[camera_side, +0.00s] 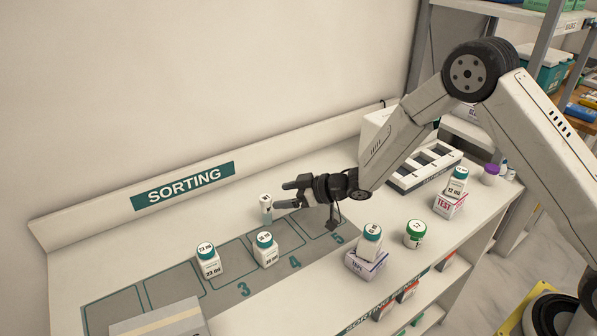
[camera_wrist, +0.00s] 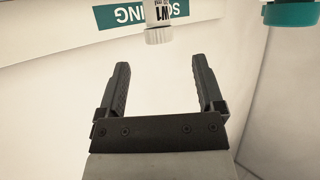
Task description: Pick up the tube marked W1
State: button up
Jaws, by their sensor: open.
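The tube marked W1 (camera_wrist: 157,14) shows at the top edge of the wrist view, white with dark lettering and partly cut off. In the side view a small white tube (camera_side: 266,207) stands upright on the counter behind the marked slots; its lettering is too small to read there. My gripper (camera_side: 284,195) is open and level, just right of the tube, with its fingers pointing toward it. In the wrist view my gripper (camera_wrist: 163,72) has nothing between its fingers, and the tube lies beyond their tips, roughly in line with the gap.
Teal-capped bottles (camera_side: 208,260) (camera_side: 265,250) stand in front of the tube. A grey rack (camera_side: 424,166) is behind right. A SORTING sign (camera_side: 184,186) marks the back ledge.

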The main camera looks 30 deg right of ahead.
aim_at(265, 197)
jog(key=shift+x, duration=1.25)
jog(key=shift+x, duration=2.65)
grip_shut()
